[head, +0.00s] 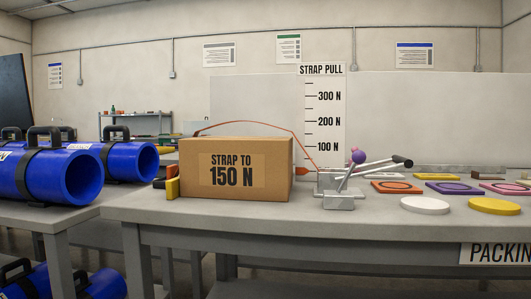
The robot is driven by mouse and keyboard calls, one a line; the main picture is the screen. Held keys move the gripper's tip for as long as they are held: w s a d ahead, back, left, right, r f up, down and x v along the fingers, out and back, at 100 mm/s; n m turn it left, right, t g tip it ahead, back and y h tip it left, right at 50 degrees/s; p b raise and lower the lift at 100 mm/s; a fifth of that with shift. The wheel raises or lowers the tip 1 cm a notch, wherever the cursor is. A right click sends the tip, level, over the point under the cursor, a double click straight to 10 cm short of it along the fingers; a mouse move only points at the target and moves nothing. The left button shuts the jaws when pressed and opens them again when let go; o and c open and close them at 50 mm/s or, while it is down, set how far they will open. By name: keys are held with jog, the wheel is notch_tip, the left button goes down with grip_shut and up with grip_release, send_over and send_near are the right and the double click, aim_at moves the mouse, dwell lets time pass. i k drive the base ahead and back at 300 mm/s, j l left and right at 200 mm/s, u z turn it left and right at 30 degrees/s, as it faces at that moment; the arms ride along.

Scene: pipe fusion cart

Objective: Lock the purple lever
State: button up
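The purple lever, a thin metal rod with a purple ball knob (358,157), stands tilted up and to the right on a grey metal strap tensioner (335,183) on the bench. An orange strap (250,123) arcs loosely over the cardboard box (236,169), labelled "STRAP TO 150 N", and runs down to the tensioner. An orange pointer (302,171) sits below the 100 N mark of the strap pull scale (325,110). My gripper is not in view.
Orange (397,187) and purple (454,188) square plates and white (425,205) and yellow (494,206) discs lie right of the tensioner. Blue pipes (65,175) rest on a table at left. The grey bench (250,213) has clear room along its front edge.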

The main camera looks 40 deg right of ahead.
aim_at(358, 157)
jog(key=k+l+z, duration=0.15)
jog(key=z, duration=1.6)
